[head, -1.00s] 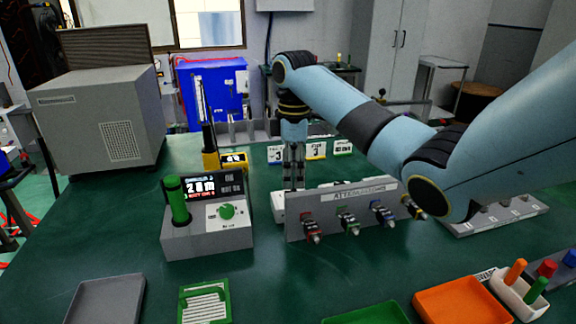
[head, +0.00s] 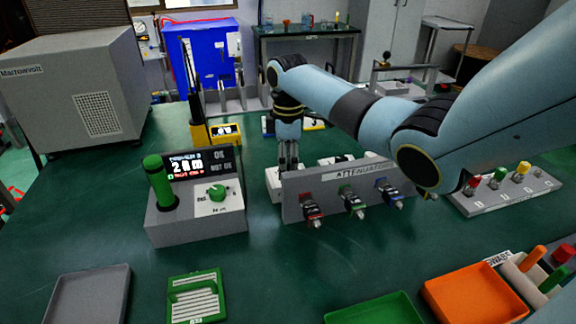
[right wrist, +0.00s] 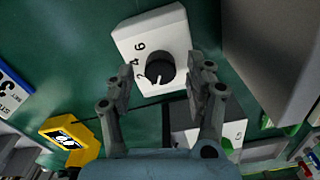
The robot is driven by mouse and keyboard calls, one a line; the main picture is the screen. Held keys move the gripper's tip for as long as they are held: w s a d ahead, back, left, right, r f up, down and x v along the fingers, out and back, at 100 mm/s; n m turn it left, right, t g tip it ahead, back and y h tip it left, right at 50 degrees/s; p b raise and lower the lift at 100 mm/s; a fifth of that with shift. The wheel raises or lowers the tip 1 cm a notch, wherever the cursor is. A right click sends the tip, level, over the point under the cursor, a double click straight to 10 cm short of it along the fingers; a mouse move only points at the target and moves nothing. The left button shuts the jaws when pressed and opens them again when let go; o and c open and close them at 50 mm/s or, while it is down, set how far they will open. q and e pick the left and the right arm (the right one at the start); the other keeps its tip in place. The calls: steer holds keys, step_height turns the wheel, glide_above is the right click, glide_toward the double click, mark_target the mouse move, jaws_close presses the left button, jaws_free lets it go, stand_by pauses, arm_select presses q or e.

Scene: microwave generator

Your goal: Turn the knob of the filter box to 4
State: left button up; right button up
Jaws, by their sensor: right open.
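The filter box is a white box (right wrist: 160,30) in the right wrist view, with a round dark knob (right wrist: 160,67) and the figures 6, 4 and 2 printed beside it. A light mark shows on the knob, but I cannot tell surely which figure it points at. My right gripper (right wrist: 164,76) is open, with one finger on each side of the knob; contact is not clear. In the head view my right gripper (head: 288,165) points down behind the grey attenuator panel (head: 335,190), which hides most of the white box (head: 271,184). My left gripper is out of view.
A grey control box (head: 195,225) with a green handle and green knob stands left of the panel. A yellow device (head: 225,134) is behind it. Green (head: 375,310) and orange (head: 470,295) trays lie in front. Open green table lies between.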

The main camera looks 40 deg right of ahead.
steer(key=shift+f, duration=0.4)
jaws_close()
